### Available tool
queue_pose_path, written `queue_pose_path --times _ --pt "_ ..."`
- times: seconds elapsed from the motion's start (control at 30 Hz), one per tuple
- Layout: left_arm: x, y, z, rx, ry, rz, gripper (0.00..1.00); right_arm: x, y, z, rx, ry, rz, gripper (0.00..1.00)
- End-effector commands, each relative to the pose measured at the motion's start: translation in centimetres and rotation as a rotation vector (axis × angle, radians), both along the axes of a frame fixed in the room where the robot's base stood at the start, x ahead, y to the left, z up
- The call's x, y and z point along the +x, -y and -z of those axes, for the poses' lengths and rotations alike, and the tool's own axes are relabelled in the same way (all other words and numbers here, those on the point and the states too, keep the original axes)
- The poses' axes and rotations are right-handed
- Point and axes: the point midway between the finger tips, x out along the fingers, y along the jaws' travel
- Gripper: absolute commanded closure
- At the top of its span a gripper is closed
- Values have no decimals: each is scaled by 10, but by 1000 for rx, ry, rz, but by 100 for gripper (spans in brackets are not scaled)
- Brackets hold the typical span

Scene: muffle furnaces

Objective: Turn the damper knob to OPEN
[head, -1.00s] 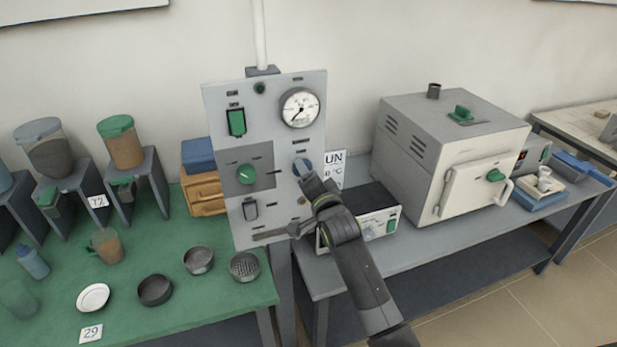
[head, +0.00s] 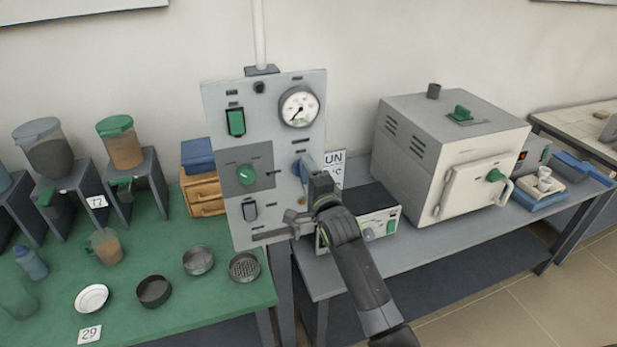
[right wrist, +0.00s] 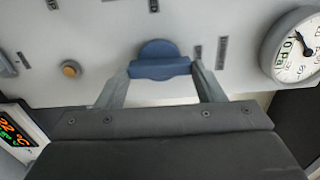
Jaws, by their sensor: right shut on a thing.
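A blue knob (head: 297,168) with a raised bar sits on the right side of the light grey control panel (head: 283,222). My right gripper (head: 304,170) is at the panel and partly hides the knob in the head view. In the right wrist view the knob (right wrist: 158,50) stands between the two fingertips (right wrist: 160,70), which are shut on the ends of its bar. Small dark labels lie around the knob, too small to read. My left gripper is not in view.
A round gauge (head: 299,107) is above the knob. A green knob (head: 246,175) and a green switch (head: 236,122) are to its left; an orange button (right wrist: 71,69) is close by. A furnace (head: 440,150) stands on the right bench. Cups and dishes occupy the green table (head: 222,304).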

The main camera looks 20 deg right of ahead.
Motion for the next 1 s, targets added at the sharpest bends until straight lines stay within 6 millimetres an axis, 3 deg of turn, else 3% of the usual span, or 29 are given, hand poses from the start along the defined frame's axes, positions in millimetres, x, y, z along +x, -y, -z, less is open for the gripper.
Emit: queue_pose_path --times 0.33,0.37,0.5,0.83,1.0 --pt "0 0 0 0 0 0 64 0 0 1 7 -2 0 61" --pt "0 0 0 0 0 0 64 0 0 1 7 -2 -1 34" --pt "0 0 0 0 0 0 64 0 0 1 5 -2 0 16" --pt "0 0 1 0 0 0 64 -2 0 1 4 -1 0 16" --pt "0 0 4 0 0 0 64 -15 0 2 4 1 0 16"
